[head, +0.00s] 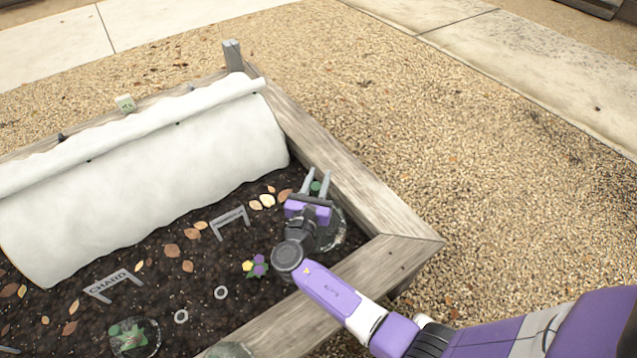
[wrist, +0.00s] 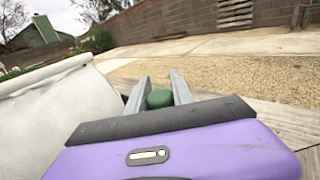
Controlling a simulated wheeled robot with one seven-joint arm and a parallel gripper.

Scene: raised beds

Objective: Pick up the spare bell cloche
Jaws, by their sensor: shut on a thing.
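My gripper (head: 316,182) is over the near right corner of the raised bed, its fingers shut on the green knob of a clear bell cloche (head: 335,232). The glass dome shows partly beside and below my gripper; the rest is hidden by my wrist. I cannot tell whether its rim touches the soil. In the wrist view the green knob (wrist: 160,98) sits between the two grey fingers. A second clear cloche (head: 130,337) covers a green plant at the lower left of the bed.
The wooden bed frame (head: 345,190) runs close beside my gripper. A white cover roll (head: 150,170) fills the bed's far left. A CHARD sign (head: 108,284), a blank grey sign (head: 230,221), a small flower (head: 256,266) and leaves lie left. Gravel (head: 480,150) is open at right.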

